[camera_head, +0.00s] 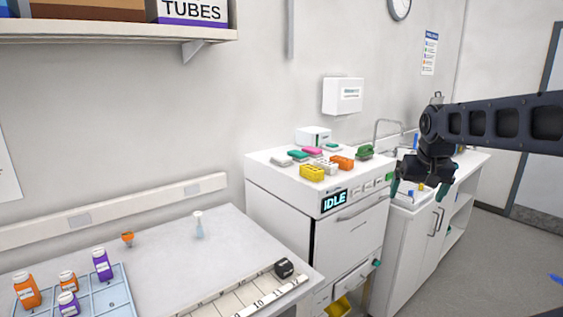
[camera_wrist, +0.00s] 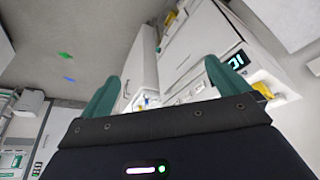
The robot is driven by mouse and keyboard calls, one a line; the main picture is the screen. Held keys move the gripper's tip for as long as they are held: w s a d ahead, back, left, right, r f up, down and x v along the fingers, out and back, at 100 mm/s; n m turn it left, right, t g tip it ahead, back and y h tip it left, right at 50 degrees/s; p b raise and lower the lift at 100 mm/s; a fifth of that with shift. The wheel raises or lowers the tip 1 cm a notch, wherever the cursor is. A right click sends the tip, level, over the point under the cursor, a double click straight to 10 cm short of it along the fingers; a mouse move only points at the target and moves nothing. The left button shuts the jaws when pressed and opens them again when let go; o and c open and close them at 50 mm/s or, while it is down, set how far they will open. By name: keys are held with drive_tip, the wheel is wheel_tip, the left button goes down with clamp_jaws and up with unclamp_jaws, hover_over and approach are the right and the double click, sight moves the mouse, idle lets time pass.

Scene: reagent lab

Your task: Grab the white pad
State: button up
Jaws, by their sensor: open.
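Several small coloured blocks or pads sit on top of the white cabinet with the "IDLE" display (camera_head: 268,178). A flat pale, whitish pad (camera_head: 281,160) lies at the left of the group. Another whitish piece (camera_head: 326,165) lies in the middle, between a yellow block (camera_head: 312,173) and an orange one (camera_head: 343,162). I cannot tell which is the white pad. My gripper (camera_head: 422,187) is open, its teal fingers apart, in front of the sink counter and right of the cabinet. In the wrist view, my gripper (camera_wrist: 160,90) has nothing between its fingertips; no white pad can be made out there.
Green (camera_head: 298,155) and pink (camera_head: 312,150) pads and a green block (camera_head: 365,153) crowd the cabinet top. A white box (camera_head: 313,136) stands behind them. A sink counter (camera_head: 470,163) lies right. The left bench (camera_head: 165,255) holds bottles and a dark cube (camera_head: 284,267).

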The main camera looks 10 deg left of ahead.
drive_tip(key=w+a+r+m+h, duration=0.1)
drive_tip(key=w+a+r, duration=0.3)
drive_tip(key=w, duration=0.5)
drive_tip(key=w+a+r+m+g, duration=0.1)
drive_tip(key=w+a+r+m, duration=0.1)
drive_tip(key=w+a, duration=0.55)
drive_tip(key=w+a+r+m+h, duration=0.1)
drive_tip(key=w+a+r, duration=0.2)
drive_tip(key=w, duration=0.7)
drive_tip(key=m+t+h, duration=0.1)
drive_tip(key=m+h, duration=0.1)
drive_tip(key=m, duration=0.2)
approach(281, 156)
drive_tip(key=x, duration=0.9)
drive_tip(key=shift+c, duration=0.2)
drive_tip(key=c, duration=0.7)
